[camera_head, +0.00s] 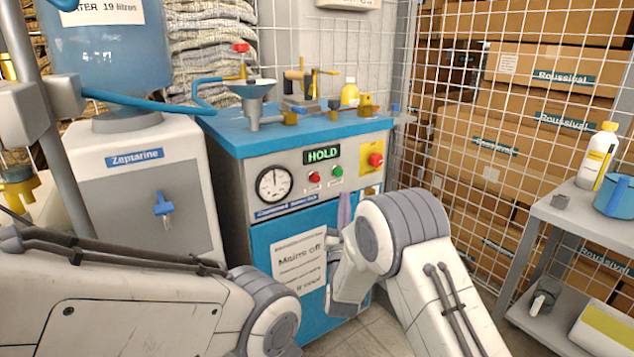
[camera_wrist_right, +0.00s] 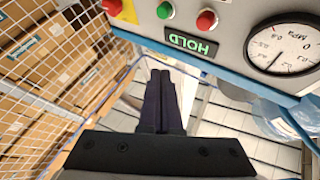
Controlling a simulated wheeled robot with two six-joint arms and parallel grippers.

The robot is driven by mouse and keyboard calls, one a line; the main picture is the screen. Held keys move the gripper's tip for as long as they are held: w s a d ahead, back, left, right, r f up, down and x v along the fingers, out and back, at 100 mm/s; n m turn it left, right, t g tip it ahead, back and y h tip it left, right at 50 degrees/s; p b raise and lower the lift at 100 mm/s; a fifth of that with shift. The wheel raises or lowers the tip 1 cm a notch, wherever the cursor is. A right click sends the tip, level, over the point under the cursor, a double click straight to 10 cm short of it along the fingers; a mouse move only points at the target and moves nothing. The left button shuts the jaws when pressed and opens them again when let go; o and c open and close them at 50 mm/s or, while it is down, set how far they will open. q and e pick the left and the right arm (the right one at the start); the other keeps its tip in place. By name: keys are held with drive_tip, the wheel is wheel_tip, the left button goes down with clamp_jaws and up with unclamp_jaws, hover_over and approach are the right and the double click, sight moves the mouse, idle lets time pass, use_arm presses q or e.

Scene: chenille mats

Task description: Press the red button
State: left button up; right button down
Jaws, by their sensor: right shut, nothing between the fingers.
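The red button (camera_head: 314,177) is a small round cap on the grey front panel, under the lit HOLD display and left of the green button (camera_head: 337,171). The red button also shows in the right wrist view (camera_wrist_right: 206,20), where the panel is upside down. My right gripper (camera_head: 345,208) is below the buttons in the head view, partly hidden by its own arm. In the right wrist view its dark fingers (camera_wrist_right: 160,74) are together, with nothing between them, apart from the red button in the picture. My left arm shows at lower left; its gripper is out of view.
A larger red knob (camera_head: 376,160) on a yellow plate is right of the green button. A gauge (camera_head: 274,184) is at left. Fittings and a funnel (camera_head: 251,91) stand on the blue top. A wire mesh with boxes and a grey trolley (camera_head: 572,215) are at right.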

sight(316, 178)
drive_tip(key=w+a+b, duration=0.1)
drive_tip(key=w+a, duration=0.4)
drive_tip(key=w, duration=0.2)
drive_tip(key=shift+b, duration=0.35)
drive_tip(key=shift+w+a, duration=0.1)
idle(2.0)
drive_tip(key=shift+w+a+b, duration=0.25)
drive_tip(key=shift+w+b, duration=0.1)
